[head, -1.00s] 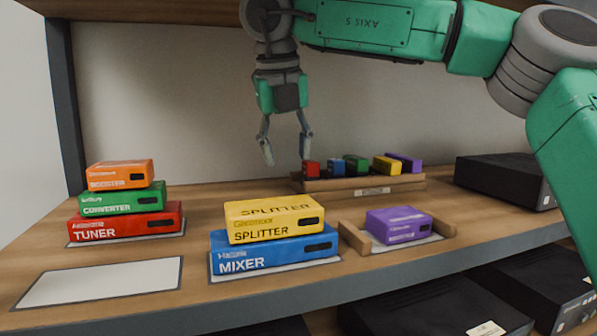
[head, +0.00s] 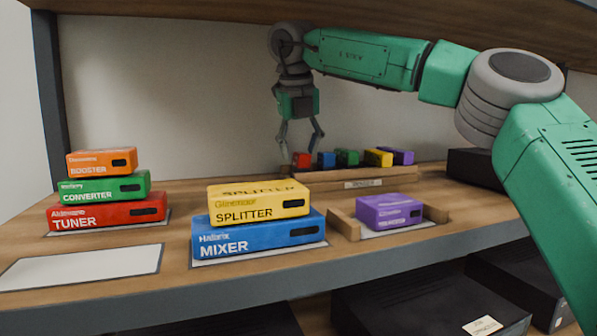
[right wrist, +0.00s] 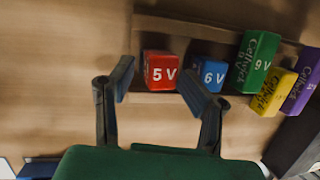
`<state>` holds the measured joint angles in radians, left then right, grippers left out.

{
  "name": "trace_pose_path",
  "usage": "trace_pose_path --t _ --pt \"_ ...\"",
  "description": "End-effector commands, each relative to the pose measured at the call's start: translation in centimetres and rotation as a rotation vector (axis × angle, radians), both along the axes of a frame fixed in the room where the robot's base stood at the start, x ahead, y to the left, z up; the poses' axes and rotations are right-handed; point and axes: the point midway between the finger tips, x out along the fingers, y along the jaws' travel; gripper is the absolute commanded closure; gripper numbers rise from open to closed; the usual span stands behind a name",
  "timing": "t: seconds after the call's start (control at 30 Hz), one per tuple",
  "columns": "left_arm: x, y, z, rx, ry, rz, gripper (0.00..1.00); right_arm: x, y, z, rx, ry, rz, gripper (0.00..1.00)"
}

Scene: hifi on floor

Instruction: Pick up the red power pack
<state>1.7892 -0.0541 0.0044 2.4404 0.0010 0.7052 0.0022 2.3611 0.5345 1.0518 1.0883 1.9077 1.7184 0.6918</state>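The red power pack (head: 301,160) sits at the left end of a row of packs in a wooden rack (head: 345,182) at the back of the shelf. In the right wrist view the red pack (right wrist: 159,70) shows "5 V" and lies between and just beyond my fingertips. My right gripper (head: 301,150) is open, pointing down above the red pack, with nothing held; its fingers also show in the right wrist view (right wrist: 150,85). The blue "6 V" pack (right wrist: 208,72) is beside the red one, close to one finger. My left gripper is not in view.
Green (head: 347,158), yellow (head: 378,157) and purple packs (head: 402,156) continue the row. In front stand a yellow splitter (head: 258,203) on a blue mixer (head: 258,236), a purple box (head: 388,211) and a stack at left (head: 105,212). An upper shelf board (head: 200,12) is overhead.

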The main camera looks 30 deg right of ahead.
Motion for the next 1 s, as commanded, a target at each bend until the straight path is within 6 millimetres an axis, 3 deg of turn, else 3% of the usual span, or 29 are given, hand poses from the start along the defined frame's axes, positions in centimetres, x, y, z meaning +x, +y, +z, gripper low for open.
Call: trace_pose_path --t 0.03,0.07,0.27,0.37,0.47,1.0 --pt "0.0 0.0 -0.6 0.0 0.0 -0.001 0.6 0.2 -0.1 -1.8 -0.001 0.017 0.001 0.6" --pt "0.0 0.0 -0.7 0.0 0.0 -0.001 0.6 0.3 -0.1 -2.1 -0.002 0.019 0.002 0.6" --pt "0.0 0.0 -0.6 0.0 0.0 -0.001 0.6 0.3 0.2 -1.8 -0.006 0.017 0.001 0.6" --pt "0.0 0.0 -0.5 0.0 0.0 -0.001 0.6 0.2 0.4 -1.6 -0.008 0.015 0.001 0.88" --pt "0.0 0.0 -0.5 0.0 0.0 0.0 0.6 0.2 0.4 -1.6 -0.006 0.015 0.002 0.98" --pt "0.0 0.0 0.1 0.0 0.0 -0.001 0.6 0.2 0.1 -0.8 -0.005 0.014 0.0 0.99"
